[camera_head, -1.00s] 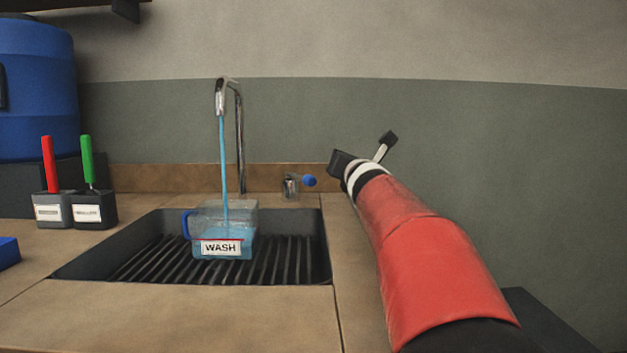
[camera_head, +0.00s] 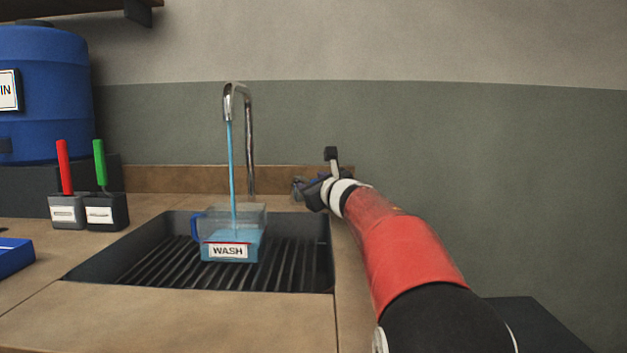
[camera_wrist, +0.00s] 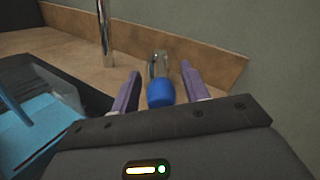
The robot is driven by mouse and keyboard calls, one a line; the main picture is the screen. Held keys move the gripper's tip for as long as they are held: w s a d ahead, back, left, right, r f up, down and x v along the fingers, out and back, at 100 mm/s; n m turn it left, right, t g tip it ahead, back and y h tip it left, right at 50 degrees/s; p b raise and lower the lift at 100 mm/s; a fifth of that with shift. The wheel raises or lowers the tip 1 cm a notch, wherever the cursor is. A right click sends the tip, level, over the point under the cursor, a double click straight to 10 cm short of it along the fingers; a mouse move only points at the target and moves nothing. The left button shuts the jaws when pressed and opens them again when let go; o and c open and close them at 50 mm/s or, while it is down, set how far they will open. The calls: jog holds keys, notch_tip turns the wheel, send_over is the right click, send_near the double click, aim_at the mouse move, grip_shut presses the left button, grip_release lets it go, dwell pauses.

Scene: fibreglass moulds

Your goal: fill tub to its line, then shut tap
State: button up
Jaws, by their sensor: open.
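The clear tub (camera_head: 257,216) with a blue handle and a WASH label stands upright on the sink's ribbed floor. Blue water runs from the spout (camera_head: 236,90) into it. The water's front edge looks close to the red line (camera_head: 228,243) along the label's top; the exact gap is too small to tell. The tap's blue knob (camera_wrist: 160,93) lies between the fingers of my gripper (camera_wrist: 160,72) in the wrist view. My gripper (camera_head: 312,190) is open around the knob; I cannot tell whether either finger touches it.
The dark sink (camera_head: 110,255) is set in a tan counter (camera_head: 190,318). A red-handled and a green-handled tool stand in holders (camera_head: 105,213) on the left, near a blue barrel (camera_head: 45,100) and blue tray (camera_head: 14,256). A low backsplash (camera_head: 170,180) runs behind the tap.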

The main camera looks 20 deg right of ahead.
jog(key=shift+w, duration=0.2)
jog(key=shift+c, duration=0.5)
grip_shut()
